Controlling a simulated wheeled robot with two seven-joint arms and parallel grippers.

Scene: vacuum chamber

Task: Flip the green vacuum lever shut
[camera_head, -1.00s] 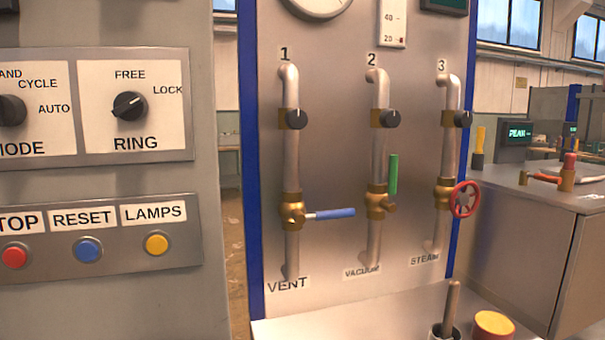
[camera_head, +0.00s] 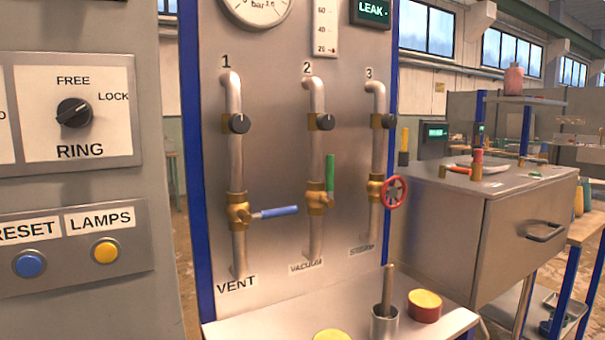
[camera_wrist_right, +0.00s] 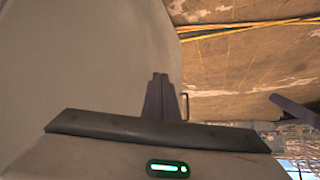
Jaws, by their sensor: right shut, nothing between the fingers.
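The green vacuum lever (camera_head: 330,173) stands upright on the brass valve (camera_head: 317,198) of pipe 2, labelled VACUUM, on the grey panel in the head view. Neither gripper shows in the head view. In the right wrist view my right gripper (camera_wrist_right: 157,78) is shut and empty, its fingers together, with a plain grey surface to their left and a brown floor to their right. The lever is not in the wrist view. My left gripper is in neither view.
On the same panel, the blue vent lever (camera_head: 275,212) points right on pipe 1 and a red handwheel (camera_head: 394,191) is on pipe 3. A shelf (camera_head: 270,325) below holds a cup with a rod (camera_head: 385,318) and a red-and-yellow round block (camera_head: 424,306). A control box (camera_head: 75,235) stands left.

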